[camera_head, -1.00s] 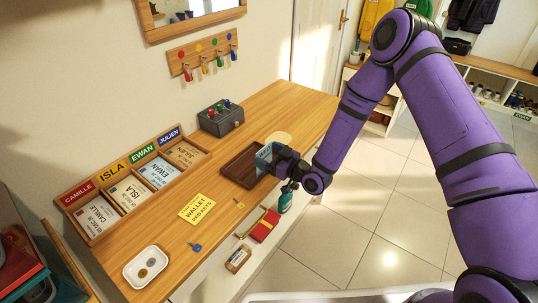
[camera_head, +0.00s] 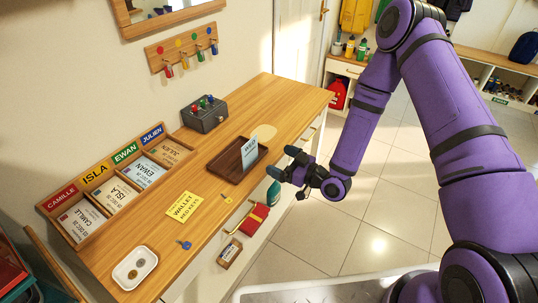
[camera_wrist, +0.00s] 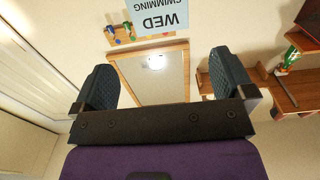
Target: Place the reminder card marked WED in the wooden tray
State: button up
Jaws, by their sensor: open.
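The reminder card marked WED (camera_head: 249,152) is light blue and stands upright, slightly tilted, in the dark wooden tray (camera_head: 226,169) on the wooden counter. Its lettering WED and SWIMMING shows at the top of the wrist view (camera_wrist: 164,18). My gripper (camera_head: 289,161) is open and empty, to the right of the tray and apart from the card. In the wrist view my gripper's two dark fingers (camera_wrist: 158,84) stand wide apart with nothing between them.
A card rack (camera_head: 117,220) with named compartments stands along the wall. A grey box with coloured knobs (camera_head: 204,116), a yellow note (camera_head: 184,207), a blue key (camera_head: 184,244) and a white dish (camera_head: 134,268) are on the counter.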

jog(key=shift+v, duration=0.85)
jog(key=w+d+r+n+g+h, duration=0.1)
jog(key=w+d+r+h, duration=0.25)
jog(key=r, duration=0.25)
jog(key=s+d+r+m+h, duration=0.15)
jog(key=d+r+h, duration=0.35)
jog(key=r, duration=0.5)
jog(key=d+r+m+h, duration=0.2)
jog(key=d+r+h, duration=0.3)
jog(key=r, duration=0.5)
jog(key=s+d+r+m+g+h, duration=0.15)
jog(key=s+d+r+m, duration=0.35)
jog(key=s+r, duration=0.55)
jog(key=s+d+r+m+g, duration=0.1)
jog(key=s+r+m+g, duration=0.2)
jog(key=s, duration=1.5)
jog(key=shift+s+r+y, duration=0.2)
jog(key=shift+s+y, duration=0.1)
jog(key=shift+y, duration=0.1)
